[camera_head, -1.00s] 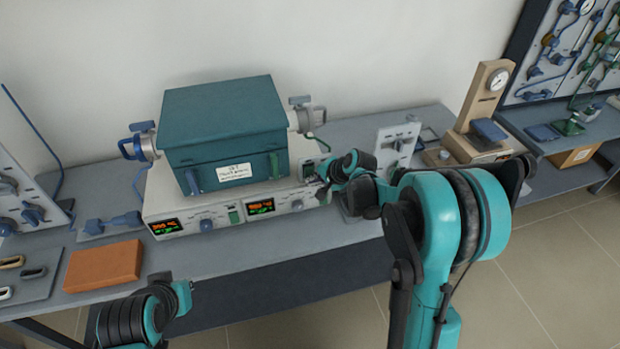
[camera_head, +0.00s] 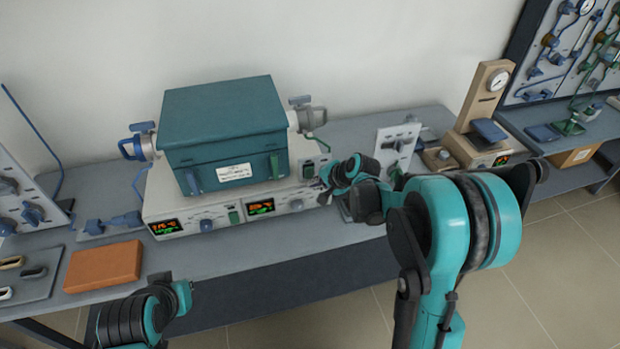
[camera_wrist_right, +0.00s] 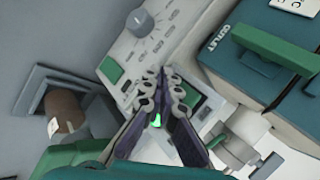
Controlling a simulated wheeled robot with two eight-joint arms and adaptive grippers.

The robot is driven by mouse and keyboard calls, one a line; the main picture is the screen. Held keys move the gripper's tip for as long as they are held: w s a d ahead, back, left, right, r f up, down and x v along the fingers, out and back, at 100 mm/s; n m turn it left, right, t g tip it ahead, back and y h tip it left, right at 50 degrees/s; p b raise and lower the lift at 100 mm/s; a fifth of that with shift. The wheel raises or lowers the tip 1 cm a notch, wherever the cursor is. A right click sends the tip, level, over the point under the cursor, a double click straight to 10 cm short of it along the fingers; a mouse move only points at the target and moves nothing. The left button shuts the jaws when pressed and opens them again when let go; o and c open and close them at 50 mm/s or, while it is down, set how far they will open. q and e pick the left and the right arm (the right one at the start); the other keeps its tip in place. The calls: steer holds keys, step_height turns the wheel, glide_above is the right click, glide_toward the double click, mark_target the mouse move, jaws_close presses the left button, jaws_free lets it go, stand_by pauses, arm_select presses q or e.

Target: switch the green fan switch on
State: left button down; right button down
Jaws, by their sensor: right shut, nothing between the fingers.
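My right gripper (camera_head: 324,186) is at the panel's right end, below that second switch. In the right wrist view my right gripper (camera_wrist_right: 164,78) is shut and empty. A flat green square (camera_wrist_right: 110,70) lies left of its fingers, and a bright green patch (camera_wrist_right: 156,121) shows between them. Whether the fingers touch a switch is unclear. My left gripper (camera_head: 168,285) is low at the left; its fingers are indistinct.
A grey knob (camera_wrist_right: 140,22) sits on the panel in the wrist view. An orange block (camera_head: 103,266) lies on the bench at left. A switch stand (camera_head: 398,146) and a gauge stand (camera_head: 488,95) are at right. The bench front is largely clear.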

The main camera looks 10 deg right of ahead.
steer(key=s, duration=0.5)
steer(key=shift+d+r, duration=0.1)
steer(key=shift+r, duration=0.25)
steer(key=s+r+n+h, duration=0.1)
steer(key=s+r+n, duration=0.1)
steer(key=s, duration=0.6)
steer(key=s+r+n+h, duration=0.1)
steer(key=s+r+n, duration=0.2)
steer(key=s+n, duration=0.2)
steer(key=s+r+n+h, duration=0.2)
steer(key=s+n, duration=0.1)
steer(key=s, duration=0.7)
steer(key=shift+s+r+n, duration=0.35)
steer(key=shift+n, duration=0.05)
